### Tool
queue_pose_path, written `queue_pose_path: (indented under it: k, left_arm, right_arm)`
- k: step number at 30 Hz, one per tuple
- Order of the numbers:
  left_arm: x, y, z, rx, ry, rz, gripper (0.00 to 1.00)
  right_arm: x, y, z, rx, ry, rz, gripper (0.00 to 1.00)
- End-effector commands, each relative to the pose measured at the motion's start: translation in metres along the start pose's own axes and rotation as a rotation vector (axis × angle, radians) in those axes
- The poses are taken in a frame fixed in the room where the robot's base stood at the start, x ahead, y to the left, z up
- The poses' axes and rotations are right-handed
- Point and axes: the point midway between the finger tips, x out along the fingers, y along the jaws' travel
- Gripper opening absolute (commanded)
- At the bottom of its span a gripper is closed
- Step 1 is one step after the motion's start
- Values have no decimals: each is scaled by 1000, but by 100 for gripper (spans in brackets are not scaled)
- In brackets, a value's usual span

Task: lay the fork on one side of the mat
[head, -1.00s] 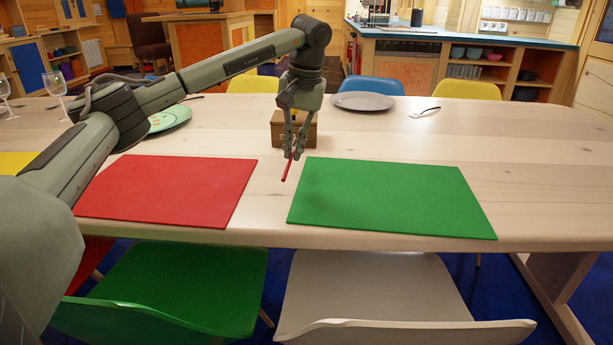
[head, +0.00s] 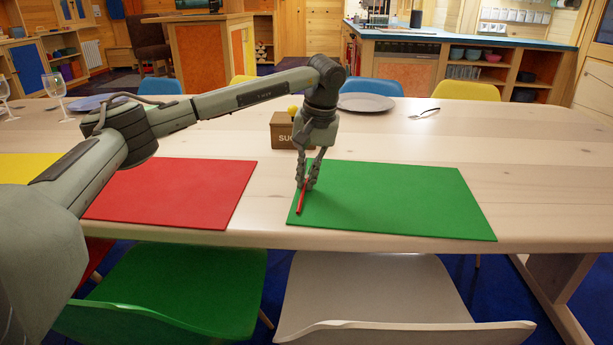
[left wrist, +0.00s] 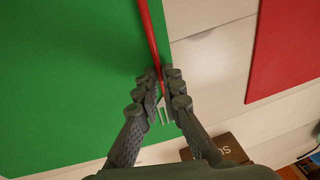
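A fork with a red handle (head: 299,203) is in my left gripper (head: 306,184), whose fingers are closed around it. The fork is at the left edge of the green mat (head: 400,200), its handle pointing toward the near side. The left wrist view shows the red handle (left wrist: 150,35) over the mat's edge strip and the tines between the fingers (left wrist: 165,78). I cannot tell whether the fork touches the mat. The green mat lies flat near the table's front edge. My right gripper is in neither view.
A red mat (head: 170,195) lies left, with a bare strip of table between the mats. A brown sugar box (head: 283,131) stands behind my gripper. A grey plate (head: 366,102) and another fork (head: 424,113) lie at the far side. The table's right part is clear.

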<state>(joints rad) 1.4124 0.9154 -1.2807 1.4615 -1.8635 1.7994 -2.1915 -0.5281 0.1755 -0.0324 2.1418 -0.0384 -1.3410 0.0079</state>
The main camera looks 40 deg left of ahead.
Motion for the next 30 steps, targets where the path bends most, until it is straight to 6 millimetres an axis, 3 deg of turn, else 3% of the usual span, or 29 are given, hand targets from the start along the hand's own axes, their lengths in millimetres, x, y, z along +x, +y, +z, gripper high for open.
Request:
queue_pose_path:
  k: [5, 17, 30]
  left_arm:
    - [0, 0, 0, 0, 0, 0, 27]
    - [-9, 0, -1, 0, 2, 1, 27]
    - [-96, 0, -1, 1, 3, 2, 27]
  right_arm:
    - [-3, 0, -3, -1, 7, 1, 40]
    - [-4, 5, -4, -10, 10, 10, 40]
    - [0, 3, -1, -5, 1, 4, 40]
